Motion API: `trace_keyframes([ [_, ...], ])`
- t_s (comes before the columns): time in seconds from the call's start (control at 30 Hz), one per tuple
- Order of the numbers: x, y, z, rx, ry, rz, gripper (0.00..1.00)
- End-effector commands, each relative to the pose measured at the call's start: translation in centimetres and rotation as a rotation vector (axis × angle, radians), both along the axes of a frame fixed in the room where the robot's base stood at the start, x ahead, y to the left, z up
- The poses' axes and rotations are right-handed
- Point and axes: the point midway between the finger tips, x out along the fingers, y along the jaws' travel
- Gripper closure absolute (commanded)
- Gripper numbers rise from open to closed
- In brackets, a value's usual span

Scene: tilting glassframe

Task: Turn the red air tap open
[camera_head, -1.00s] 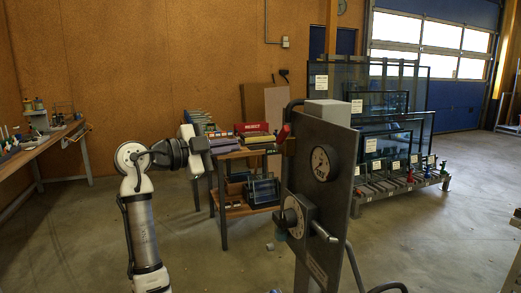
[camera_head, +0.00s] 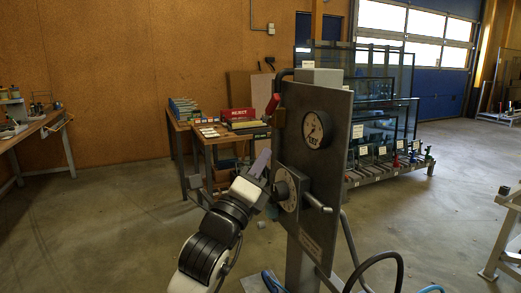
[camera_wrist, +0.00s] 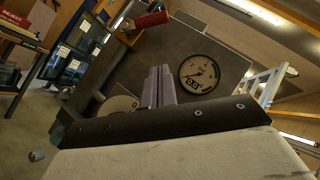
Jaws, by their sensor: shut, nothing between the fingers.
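The red air tap (camera_head: 272,104) sits at the upper left edge of the grey control panel (camera_head: 335,165), beside a brass-coloured fitting. In the wrist view its red handle (camera_wrist: 152,19) shows near the top, apart from and beyond my fingers. My gripper (camera_head: 263,160) is in front of the panel's left side, below the tap and close to the lower dial. In the wrist view my gripper (camera_wrist: 158,86) has its two fingers together with nothing between them, pointing toward the panel. I cannot tell the exact gap between my fingertips and the panel.
The panel carries a round gauge (camera_head: 317,130) and a lower dial (camera_head: 287,190) with a protruding metal handle (camera_head: 318,202). A dark hose (camera_head: 385,262) loops at lower right. A table (camera_head: 210,140) with a red box stands behind. Glass sheets (camera_head: 385,130) stand beyond the panel.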

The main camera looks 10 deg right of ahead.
Motion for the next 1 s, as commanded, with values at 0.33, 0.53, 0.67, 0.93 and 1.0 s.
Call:
trace_keyframes([
  [0.33, 4.6, -4.6, 4.2, -0.001, 0.004, -0.006, 1.00],
  [0.53, 6.8, -4.3, 6.1, -0.001, 0.003, 0.000, 1.00],
  [0.67, 7.5, -4.2, 6.7, -0.002, 0.003, -0.001, 1.00],
  [0.93, 7.7, -4.1, 6.7, -0.002, 0.002, 0.000, 1.00],
  [1.0, 7.7, -4.1, 6.7, -0.002, 0.002, 0.000, 1.00],
])
